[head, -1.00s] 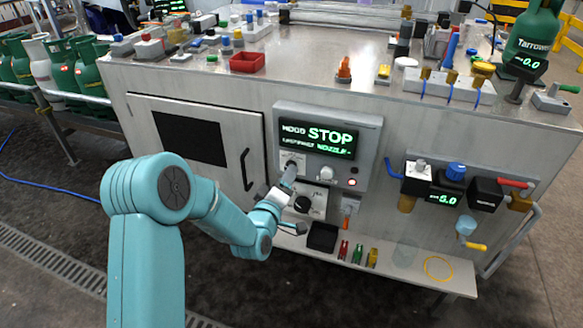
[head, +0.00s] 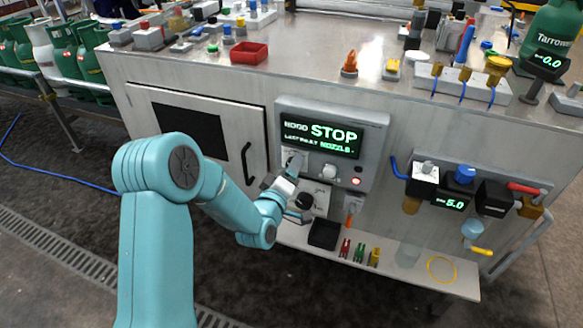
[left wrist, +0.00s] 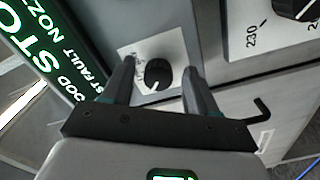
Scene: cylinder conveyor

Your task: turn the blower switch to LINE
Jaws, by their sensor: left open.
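The left wrist view shows a black rotary knob (left wrist: 157,74) on a white plate (left wrist: 170,48), just below the display. I take it as the blower switch. Its light pointer mark faces the lower part of the picture; its small labels are too blurred to read. My left gripper (left wrist: 157,66) is open, with one finger on each side of the knob; I cannot tell whether they touch it. In the head view, my left gripper (head: 294,166) is at the lower left of the grey control panel (head: 374,133) and mostly hides the knob. My right gripper is not in view.
The display (head: 320,138) reads HOOD STOP, LAST FAULT NOZZLE. A white knob (head: 329,171) and a red lit button (head: 356,181) sit to the right. A black dial (head: 305,200) lies close below. A cabinet door handle (head: 247,163) juts out at left.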

